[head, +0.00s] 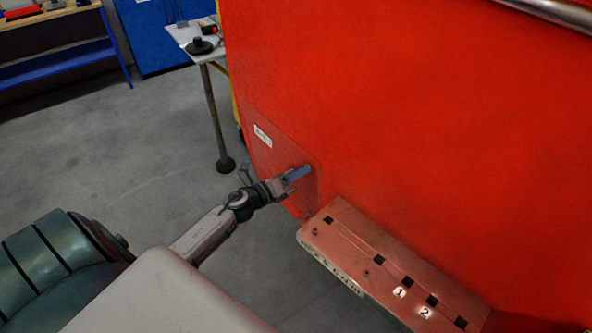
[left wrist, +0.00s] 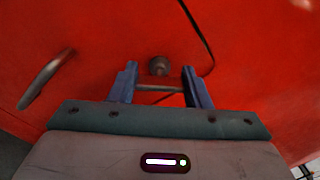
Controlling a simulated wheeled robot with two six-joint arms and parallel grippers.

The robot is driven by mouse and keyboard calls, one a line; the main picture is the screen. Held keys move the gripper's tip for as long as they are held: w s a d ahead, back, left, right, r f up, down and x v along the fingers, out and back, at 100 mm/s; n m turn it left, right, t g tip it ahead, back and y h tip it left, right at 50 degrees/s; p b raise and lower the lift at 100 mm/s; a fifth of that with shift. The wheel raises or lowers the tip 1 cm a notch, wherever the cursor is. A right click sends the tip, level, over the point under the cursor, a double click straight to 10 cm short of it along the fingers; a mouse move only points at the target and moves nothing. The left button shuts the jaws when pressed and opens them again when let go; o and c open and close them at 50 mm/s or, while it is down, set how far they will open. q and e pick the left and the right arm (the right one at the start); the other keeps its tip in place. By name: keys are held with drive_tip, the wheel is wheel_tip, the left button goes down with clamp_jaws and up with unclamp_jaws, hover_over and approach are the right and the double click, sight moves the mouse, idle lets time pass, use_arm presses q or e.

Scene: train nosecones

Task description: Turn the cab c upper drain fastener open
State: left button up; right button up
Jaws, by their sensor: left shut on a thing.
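The red nosecone (head: 400,110) fills the right of the head view. A panel (head: 268,160) with a thin outline and a small white label is on its lower left side. My left gripper (head: 301,174) is at this panel's right part. In the left wrist view, the fastener (left wrist: 158,66) is a round grey metal knob on the red surface, with a grey bar (left wrist: 154,88) crossing just in front of it. My left gripper (left wrist: 160,82) has one blue finger on each side and is shut on this fastener. The head view hides the fastener behind the fingers. My right gripper is out of view.
A red step (head: 350,250) with black squares and numbers juts out below the panel. A small table (head: 190,35) with tools stands behind, left of the nosecone. A curved metal handle (left wrist: 45,80) is at the wrist view's left. Floor at left is clear.

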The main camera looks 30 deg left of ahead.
use_arm(q)
drive_tip(key=n+p, duration=0.2)
drive_tip(key=n, duration=0.3)
drive_tip(key=shift+p, duration=0.4)
drive_tip(key=shift+f+n+p, duration=0.1)
drive_tip(key=shift+n+p, duration=0.65)
drive_tip(key=shift+n, duration=0.85)
drive_tip(key=o, duration=1)
drive_tip(key=shift+w, duration=0.1)
